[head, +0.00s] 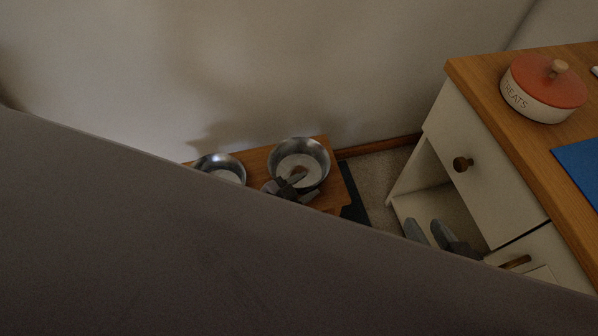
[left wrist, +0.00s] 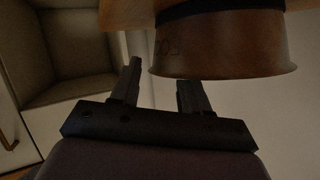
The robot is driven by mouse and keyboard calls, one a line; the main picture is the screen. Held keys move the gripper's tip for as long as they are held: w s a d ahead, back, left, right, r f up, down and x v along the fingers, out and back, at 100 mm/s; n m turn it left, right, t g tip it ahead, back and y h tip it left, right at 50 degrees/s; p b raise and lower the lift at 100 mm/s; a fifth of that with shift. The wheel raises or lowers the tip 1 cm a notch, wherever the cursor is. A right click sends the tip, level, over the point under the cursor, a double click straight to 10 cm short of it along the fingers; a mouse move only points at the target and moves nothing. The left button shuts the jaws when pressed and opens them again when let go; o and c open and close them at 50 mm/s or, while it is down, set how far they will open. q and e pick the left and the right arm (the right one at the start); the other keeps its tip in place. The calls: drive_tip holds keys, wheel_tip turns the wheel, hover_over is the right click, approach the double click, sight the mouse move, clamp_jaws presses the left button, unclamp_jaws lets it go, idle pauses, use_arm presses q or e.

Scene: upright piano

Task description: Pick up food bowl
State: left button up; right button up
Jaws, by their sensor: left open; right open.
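Two metal food bowls sit in a low wooden stand (head: 255,162) by the wall: a left bowl (head: 207,163) and a right bowl (head: 285,152), both with pale insides. My left gripper (head: 299,185) is open at the near rim of the right bowl. In the left wrist view its two fingers (left wrist: 158,76) are apart, and a metal bowl (left wrist: 225,45) with brown reflections shows close beyond them. I cannot tell whether the rim lies between the fingers or touches them. My right gripper (head: 432,234) is open and empty, in front of the cabinet's open shelf.
A white cabinet (head: 500,190) with a wooden top stands at the right. A treats jar (head: 540,105) with a red lid and a blue mat (head: 582,165) lie on it. A large dark surface fills the lower left and hides my arms. Carpet shows between stand and cabinet.

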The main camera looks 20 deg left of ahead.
use_arm(q)
drive_tip(key=shift+w+d+f, duration=0.15)
drive_tip(key=shift+w+d, duration=0.05)
drive_tip(key=shift+w, duration=0.15)
drive_tip(key=shift+c, duration=0.4)
clamp_jaws()
